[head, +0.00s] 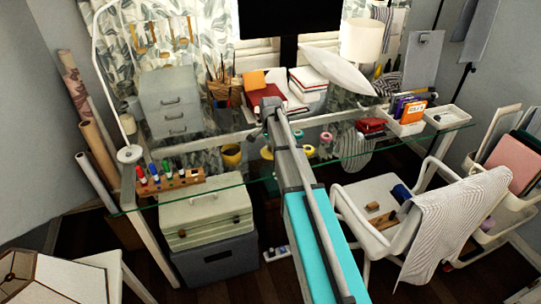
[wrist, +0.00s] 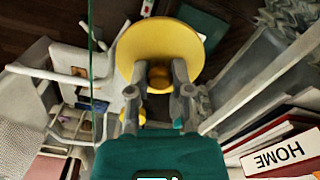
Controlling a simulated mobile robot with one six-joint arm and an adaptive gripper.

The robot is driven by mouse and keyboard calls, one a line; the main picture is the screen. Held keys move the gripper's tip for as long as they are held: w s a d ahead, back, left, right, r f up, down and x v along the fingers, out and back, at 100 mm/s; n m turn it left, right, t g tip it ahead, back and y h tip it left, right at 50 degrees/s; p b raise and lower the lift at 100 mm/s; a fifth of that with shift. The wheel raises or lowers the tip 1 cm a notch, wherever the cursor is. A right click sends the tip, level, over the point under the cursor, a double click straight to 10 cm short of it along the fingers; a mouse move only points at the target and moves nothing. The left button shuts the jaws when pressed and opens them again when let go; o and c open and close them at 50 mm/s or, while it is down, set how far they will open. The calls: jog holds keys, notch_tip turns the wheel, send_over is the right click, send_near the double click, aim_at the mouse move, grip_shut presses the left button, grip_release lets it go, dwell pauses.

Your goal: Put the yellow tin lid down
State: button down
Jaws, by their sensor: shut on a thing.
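The yellow tin lid (wrist: 150,38) is a round disc with a knob, seen in the wrist view. My gripper (wrist: 160,82) is shut on the lid's knob (wrist: 159,74), one finger on each side. The lid is beyond the fingertips. In the head view my gripper (head: 268,108) is over the back middle of the glass desk (head: 225,185), and the lid is hidden there. A yellow tin (head: 231,157) with a dark open top shows left of my arm.
Books (head: 265,95) and a brush pot (head: 223,92) stand close to my gripper. A white chair (head: 380,205) stands in front.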

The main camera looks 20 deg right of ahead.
aim_at(271, 155)
jog(key=shift+w+f+b, duration=0.4)
jog(key=shift+f+b, duration=1.6)
jog(key=shift+b, duration=0.05)
jog(key=shift+f, duration=0.1)
jog(key=c, duration=0.5)
grip_release()
notch_tip(271, 155, up, 12)
jog(key=p, duration=1.2)
